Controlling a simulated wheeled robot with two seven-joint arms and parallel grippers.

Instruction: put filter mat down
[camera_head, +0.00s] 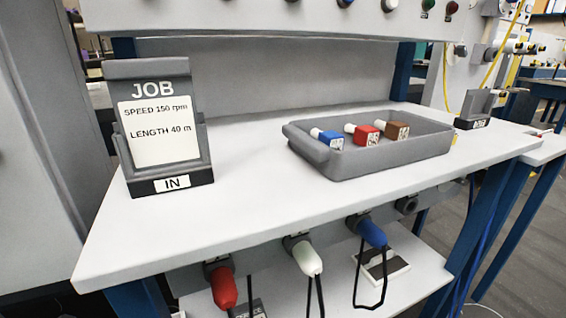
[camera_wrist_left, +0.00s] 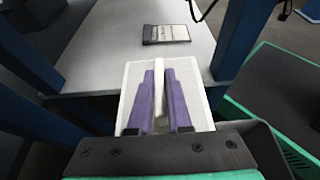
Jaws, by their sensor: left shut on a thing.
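My left gripper (camera_wrist_left: 160,75) shows in the left wrist view, its two purple fingers shut on a white, box-like piece that I take to be the filter mat (camera_wrist_left: 133,88). The mat shows between the fingers and to both sides of them, and the fingers hide part of it. It is in front of the near edge of a light shelf (camera_wrist_left: 110,50); I cannot tell whether it touches anything below. Neither gripper is in the head view. My right gripper is in no view.
A dark labelled card (camera_wrist_left: 166,34) lies on the shelf. A green-rimmed dark container (camera_wrist_left: 275,90) stands at right, beside a blue post (camera_wrist_left: 240,35). In the head view, a white bench (camera_head: 250,190) carries a JOB card holder (camera_head: 160,125) and a grey tray (camera_head: 390,160) with coloured pieces.

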